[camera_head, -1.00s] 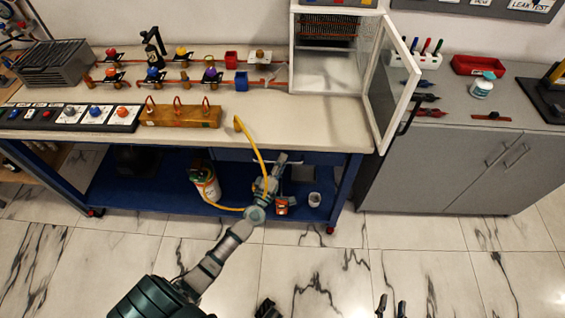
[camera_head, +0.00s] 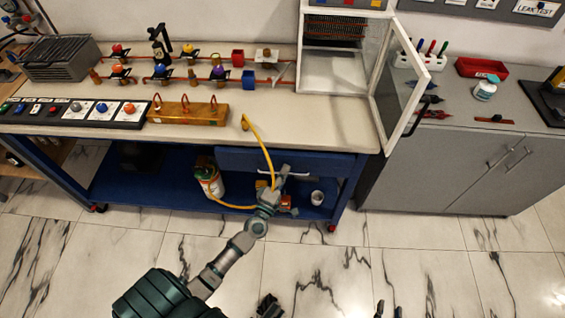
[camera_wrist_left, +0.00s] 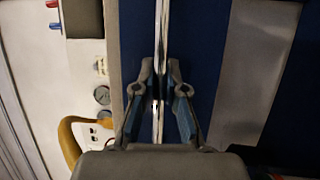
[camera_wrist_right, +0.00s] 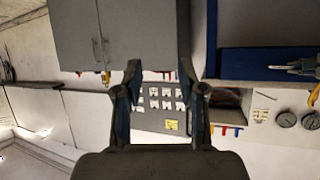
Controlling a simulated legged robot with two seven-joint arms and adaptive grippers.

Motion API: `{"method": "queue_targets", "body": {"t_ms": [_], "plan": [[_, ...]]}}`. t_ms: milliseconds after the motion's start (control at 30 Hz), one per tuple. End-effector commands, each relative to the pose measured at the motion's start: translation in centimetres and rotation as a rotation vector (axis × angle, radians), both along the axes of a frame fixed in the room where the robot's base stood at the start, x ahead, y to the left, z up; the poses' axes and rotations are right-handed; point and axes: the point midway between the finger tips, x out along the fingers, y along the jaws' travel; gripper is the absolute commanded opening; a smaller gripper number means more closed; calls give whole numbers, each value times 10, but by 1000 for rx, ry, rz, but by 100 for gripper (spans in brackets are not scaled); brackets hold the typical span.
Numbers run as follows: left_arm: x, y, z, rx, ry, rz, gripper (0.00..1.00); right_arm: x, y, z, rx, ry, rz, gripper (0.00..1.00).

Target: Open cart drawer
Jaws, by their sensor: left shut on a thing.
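The blue cart drawer (camera_head: 235,161) is under the right part of the bench top, its front standing out from the cart. My left gripper (camera_head: 282,174) is at the drawer front, right of its middle. In the left wrist view my left gripper (camera_wrist_left: 160,68) has its fingers on both sides of a thin pale handle bar (camera_wrist_left: 161,25) and is shut on it. The inside of the drawer is hidden. My right gripper (camera_wrist_right: 160,75) is open and empty in the right wrist view, away from the drawer; its fingertips show at the head view's bottom edge (camera_head: 390,308).
A yellow hose (camera_head: 262,147) hangs in front of the drawer by my left gripper. A gas bottle (camera_head: 209,180) and white cup (camera_head: 317,198) stand on the lower shelf. An open glass door (camera_head: 401,95) stands above the bench's right end. The floor in front is clear.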

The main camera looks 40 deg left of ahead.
Motion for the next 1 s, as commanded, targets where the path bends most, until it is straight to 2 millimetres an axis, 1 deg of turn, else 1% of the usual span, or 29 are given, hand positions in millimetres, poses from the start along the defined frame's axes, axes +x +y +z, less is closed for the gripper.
{"method": "queue_targets", "body": {"t_ms": [33,300,500,600,800,1000], "plan": [[-12,-15,-4,-6,15,-18,0,-5,-3,-2,-12,40,-2,40],[-76,-53,-5,-7,17,-18,0,-35,-15,-27,-68,261,-12,40],[-120,-80,-5,-7,17,-18,0,-52,-21,-37,-95,371,-17,40],[-139,-91,-5,-6,18,-18,0,-60,-24,-40,-104,412,-19,40],[-166,-108,-6,-4,17,-17,0,-70,-28,-44,-118,468,-23,40],[-181,-117,-6,-4,16,-16,0,-75,-30,-47,-124,497,-24,40]]}}
